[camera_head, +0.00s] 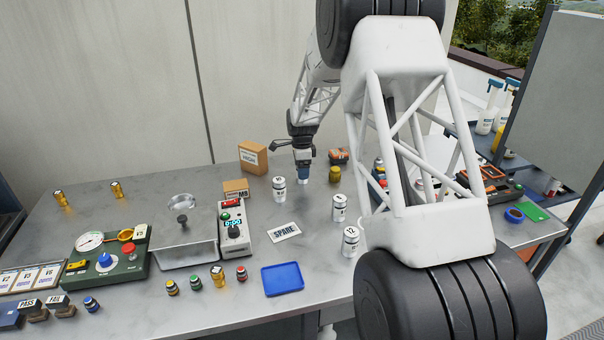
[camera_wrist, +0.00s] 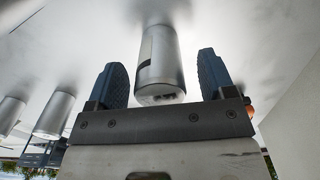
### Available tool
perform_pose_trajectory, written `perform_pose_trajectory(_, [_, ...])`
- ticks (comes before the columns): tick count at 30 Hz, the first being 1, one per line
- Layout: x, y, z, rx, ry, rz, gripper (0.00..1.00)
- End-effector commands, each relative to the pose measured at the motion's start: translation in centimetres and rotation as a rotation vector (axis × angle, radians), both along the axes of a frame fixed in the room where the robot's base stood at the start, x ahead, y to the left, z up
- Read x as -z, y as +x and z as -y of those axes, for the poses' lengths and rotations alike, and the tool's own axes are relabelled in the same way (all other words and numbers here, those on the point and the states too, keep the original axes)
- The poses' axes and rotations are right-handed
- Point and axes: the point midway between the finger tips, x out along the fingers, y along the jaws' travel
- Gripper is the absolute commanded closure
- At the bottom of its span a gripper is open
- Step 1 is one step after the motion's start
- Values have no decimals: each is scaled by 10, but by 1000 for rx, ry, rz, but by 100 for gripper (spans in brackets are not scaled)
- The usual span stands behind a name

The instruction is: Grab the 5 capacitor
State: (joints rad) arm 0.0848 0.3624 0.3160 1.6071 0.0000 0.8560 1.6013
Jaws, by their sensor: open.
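My gripper (camera_head: 304,174) points down at the back of the table, its blue fingers around a mostly hidden can. In the wrist view, my gripper (camera_wrist: 163,85) is open, with a silver cylindrical capacitor (camera_wrist: 160,65) standing between the two fingers and a gap on each side. Its number is not readable there. Three other white capacitors stand on the table: one left of my gripper (camera_head: 279,189), one in front and to the right (camera_head: 339,208), and one nearer the front (camera_head: 350,242). I cannot tell which bears the 5.
A SPARE card (camera_head: 284,232) and a blue tray (camera_head: 283,281) lie in front. Left stand a grey meter with a display (camera_head: 235,232), a metal container (camera_head: 184,250) and a green gauge box (camera_head: 107,262). A cardboard box (camera_head: 252,158) and a yellow can (camera_head: 335,174) flank my gripper.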

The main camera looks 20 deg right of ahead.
Motion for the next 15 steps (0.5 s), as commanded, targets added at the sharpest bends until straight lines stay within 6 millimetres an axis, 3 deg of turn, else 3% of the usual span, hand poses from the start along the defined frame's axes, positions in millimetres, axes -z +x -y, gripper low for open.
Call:
perform_pose_trajectory(4, [9, 0, 0, 0, 0, 0, 24])
perform_pose_trajectory(15, [10, 0, 0, 0, 0, 0, 24])
